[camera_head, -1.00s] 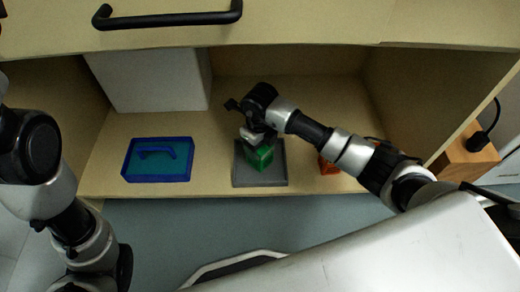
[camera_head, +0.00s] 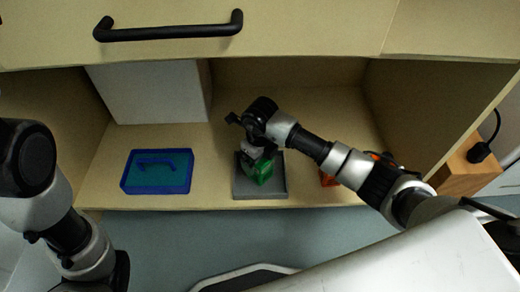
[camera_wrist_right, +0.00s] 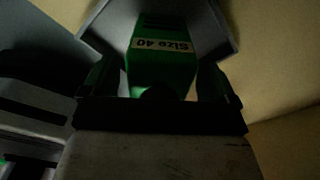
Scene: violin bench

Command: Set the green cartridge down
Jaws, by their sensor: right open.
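The green cartridge (camera_head: 264,170), a block with a white "Size 40" label, is at the grey tray (camera_head: 262,193) on the cabinet shelf. It looks slightly turned or tilted in the head view, and its base is partly hidden. My right gripper (camera_head: 256,158) is above and around it. In the right wrist view the cartridge (camera_wrist_right: 160,65) is between the open fingers of the right gripper (camera_wrist_right: 158,85), with narrow gaps on both sides. My left arm comes in at the left edge, but its gripper is out of view.
A blue tray (camera_head: 128,184) with a teal inside sits to the left on the shelf. A white box (camera_head: 150,92) stands behind it. An orange object (camera_head: 328,179) is partly hidden under my right arm. A black drawer handle (camera_head: 170,33) is above the opening.

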